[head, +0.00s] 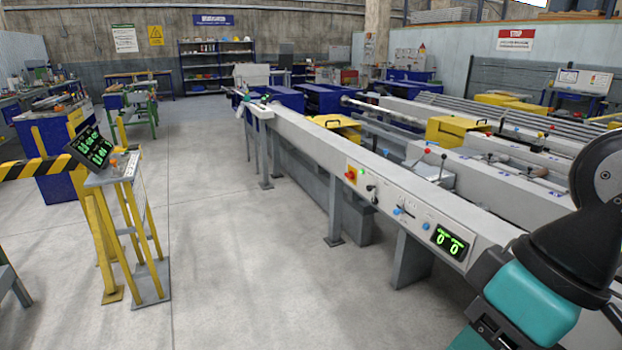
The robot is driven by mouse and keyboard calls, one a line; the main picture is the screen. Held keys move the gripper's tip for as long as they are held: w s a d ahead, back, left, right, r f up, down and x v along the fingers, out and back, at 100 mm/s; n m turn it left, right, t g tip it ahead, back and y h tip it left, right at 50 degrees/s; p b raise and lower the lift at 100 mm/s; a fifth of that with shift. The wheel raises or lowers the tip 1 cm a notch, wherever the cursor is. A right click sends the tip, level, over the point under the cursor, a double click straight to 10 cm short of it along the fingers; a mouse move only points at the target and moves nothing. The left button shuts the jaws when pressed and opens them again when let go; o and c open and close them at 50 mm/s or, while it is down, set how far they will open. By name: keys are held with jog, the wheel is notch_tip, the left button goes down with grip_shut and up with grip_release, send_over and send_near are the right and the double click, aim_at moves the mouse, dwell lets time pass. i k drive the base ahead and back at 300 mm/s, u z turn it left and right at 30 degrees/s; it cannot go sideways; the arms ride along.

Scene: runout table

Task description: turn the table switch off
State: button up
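The long grey runout table (300,148) runs from the lower right towards the back middle. Its front side carries a panel of controls. A black display (449,241) with green digits is lit at the panel's right end. The labels are too small to read, so I cannot tell which control is the table switch or its setting. My gripper is not in view.
My teal and black arm fills the lower right corner, in front of the table's near end. A yellow-legged console (112,168) with a lit green display stands at the left. Yellow boxes (458,130) sit behind the table. The concrete floor (235,260) between is clear.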

aim_at(350, 175)
jog(key=u, duration=0.75)
jog(key=i, duration=5.75)
jog(key=z, duration=4.55)
